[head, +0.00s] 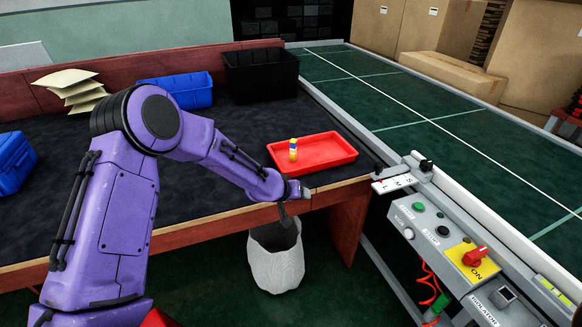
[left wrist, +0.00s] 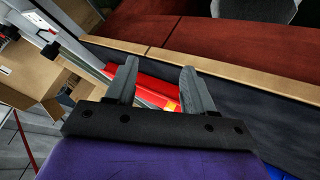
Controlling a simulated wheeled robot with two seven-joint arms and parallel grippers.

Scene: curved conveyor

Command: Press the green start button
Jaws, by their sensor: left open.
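The green button (head: 419,207) sits on the grey control panel (head: 398,212) at the right of the head view, uncovered. My left gripper (head: 296,204) is to the left of the panel, over the front edge of the dark-topped table, clearly apart from the button. In the left wrist view my left gripper (left wrist: 159,68) shows two separated fingers with nothing held between them. I cannot make out the green button in the left wrist view. My right gripper is in neither view.
A red tray (head: 330,152) with a small yellow-and-blue item (head: 293,150) lies behind my gripper. A pale bin (head: 277,268) stands below the table edge.

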